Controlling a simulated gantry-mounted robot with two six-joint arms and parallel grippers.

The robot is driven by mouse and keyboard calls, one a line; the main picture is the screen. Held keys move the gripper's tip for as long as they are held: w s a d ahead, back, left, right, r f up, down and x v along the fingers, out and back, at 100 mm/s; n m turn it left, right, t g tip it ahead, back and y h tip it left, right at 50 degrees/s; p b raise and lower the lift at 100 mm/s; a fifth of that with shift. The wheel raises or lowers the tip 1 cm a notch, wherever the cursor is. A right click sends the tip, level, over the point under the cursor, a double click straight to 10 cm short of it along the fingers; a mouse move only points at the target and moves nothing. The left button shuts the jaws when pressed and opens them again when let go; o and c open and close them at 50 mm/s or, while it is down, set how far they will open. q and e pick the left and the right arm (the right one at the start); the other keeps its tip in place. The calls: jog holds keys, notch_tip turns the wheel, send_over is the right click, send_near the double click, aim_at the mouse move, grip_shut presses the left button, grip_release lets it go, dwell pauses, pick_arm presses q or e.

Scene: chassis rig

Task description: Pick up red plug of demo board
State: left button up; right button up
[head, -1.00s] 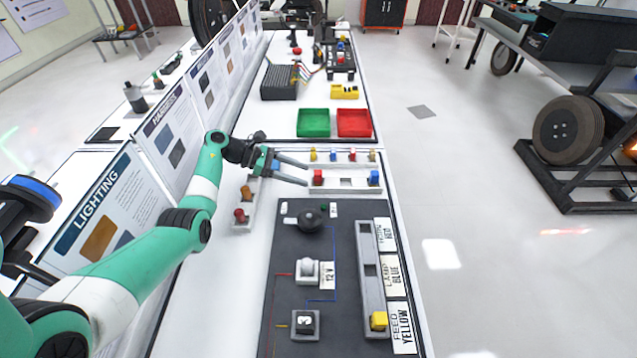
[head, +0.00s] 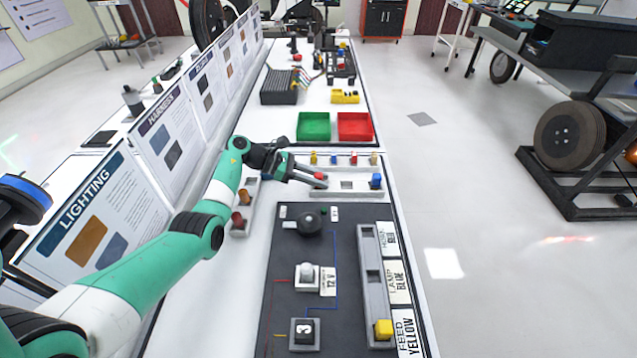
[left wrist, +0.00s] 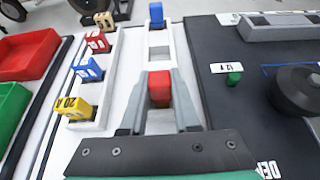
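The red plug (head: 320,176) stands in the left part of the pale demo rail (head: 348,190). In the left wrist view the red plug (left wrist: 160,86) is between the two grey fingers, which lie close against its sides. My left gripper (head: 322,180) comes in from the left, low over the rail, and appears shut on the plug; its fingers (left wrist: 160,92) hide part of the plug's sides. The plug appears to be still in the rail. A blue plug (head: 376,181) stands at the rail's right end, also in the left wrist view (left wrist: 156,14). My right gripper does not show.
A rail of small coloured fuses (head: 333,159) runs just behind. Green (head: 314,126) and red (head: 355,126) trays stand farther back. A black board (head: 345,240) with a knob (head: 309,222) lies in front. A small rail with brown and red pieces (head: 240,222) is at left.

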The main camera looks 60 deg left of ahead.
aim_at(319, 175)
pick_arm(q)
grip_shut()
jog(key=shift+r+p, duration=0.35)
jog(key=shift+r, duration=0.2)
notch_tip(319, 175, up, 3)
jog(key=shift+d+f+p, duration=0.1)
jog(key=shift+p, duration=0.75)
jog(key=s+d+r+p, duration=0.1)
jog(key=d+r+p, duration=0.7)
jog(key=d, duration=0.5)
jog(key=shift+s+d+r+p, duration=0.35)
jog(key=shift+r+p, duration=0.05)
jog(key=shift+r, duration=0.15)
